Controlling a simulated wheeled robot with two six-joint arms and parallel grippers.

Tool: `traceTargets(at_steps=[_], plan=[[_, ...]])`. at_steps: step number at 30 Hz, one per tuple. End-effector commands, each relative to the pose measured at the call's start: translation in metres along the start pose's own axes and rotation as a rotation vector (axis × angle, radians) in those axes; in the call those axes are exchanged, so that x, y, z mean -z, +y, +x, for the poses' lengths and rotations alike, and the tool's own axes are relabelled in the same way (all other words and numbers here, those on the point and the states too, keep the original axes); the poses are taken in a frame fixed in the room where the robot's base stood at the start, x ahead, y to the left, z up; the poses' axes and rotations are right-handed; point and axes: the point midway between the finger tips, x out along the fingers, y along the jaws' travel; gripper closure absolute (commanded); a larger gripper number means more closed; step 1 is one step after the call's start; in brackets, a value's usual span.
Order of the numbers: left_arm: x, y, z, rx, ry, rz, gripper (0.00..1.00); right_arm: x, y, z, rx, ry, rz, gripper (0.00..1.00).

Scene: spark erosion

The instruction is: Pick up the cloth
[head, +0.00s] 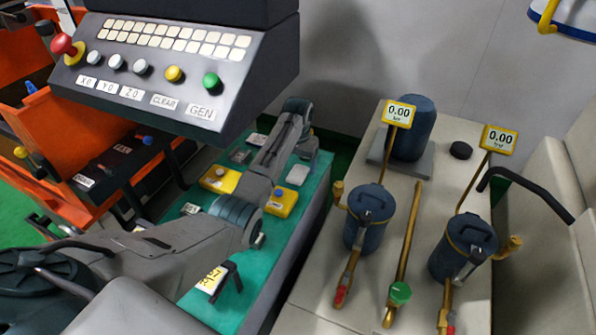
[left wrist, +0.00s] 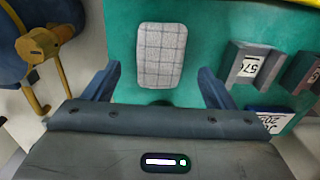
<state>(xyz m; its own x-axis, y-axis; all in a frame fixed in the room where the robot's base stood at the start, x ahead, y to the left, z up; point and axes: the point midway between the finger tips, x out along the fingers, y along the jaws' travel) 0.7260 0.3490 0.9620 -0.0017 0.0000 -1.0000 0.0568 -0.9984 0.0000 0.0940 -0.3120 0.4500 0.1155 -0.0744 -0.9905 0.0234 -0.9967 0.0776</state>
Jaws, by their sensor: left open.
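The cloth (left wrist: 162,55) is a light grey checked rectangle lying flat on a teal mat (left wrist: 122,40) in the left wrist view. In the head view a small pale patch (head: 298,174) on the teal surface looks like the same cloth. My left gripper (left wrist: 158,74) is open and empty. In the left wrist view its two blue fingers stand on either side of the cloth's near end, apart from it. In the head view the gripper (head: 306,146) is over the far part of the mat, partly hidden by its own arm. My right gripper is not in view.
Labelled blocks (left wrist: 252,64) stand beside the cloth. Yellow boxes (head: 282,202) share the teal bench. A control panel (head: 170,65) overhangs it. Blue canisters (head: 369,217) with brass pipes stand on a pale cabinet to the right. An orange cart (head: 60,135) is at left.

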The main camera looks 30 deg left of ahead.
Motion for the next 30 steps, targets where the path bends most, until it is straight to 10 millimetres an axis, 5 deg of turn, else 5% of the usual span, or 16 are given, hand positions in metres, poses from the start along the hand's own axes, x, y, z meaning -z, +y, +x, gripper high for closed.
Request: traceTargets(at_steps=[6,13,21,30], plan=[[0.0,0.0,0.021,0.0,-0.001,0.0,0.22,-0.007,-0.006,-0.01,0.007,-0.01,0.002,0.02],[0.0,0.0,0.023,0.0,0.001,0.0,0.22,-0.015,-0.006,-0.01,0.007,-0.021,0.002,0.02],[0.0,0.0,0.023,0.0,0.001,0.0,0.7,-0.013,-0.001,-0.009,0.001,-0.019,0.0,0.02],[0.001,0.0,0.018,0.0,0.004,0.0,0.7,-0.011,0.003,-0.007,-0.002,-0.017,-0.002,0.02]])
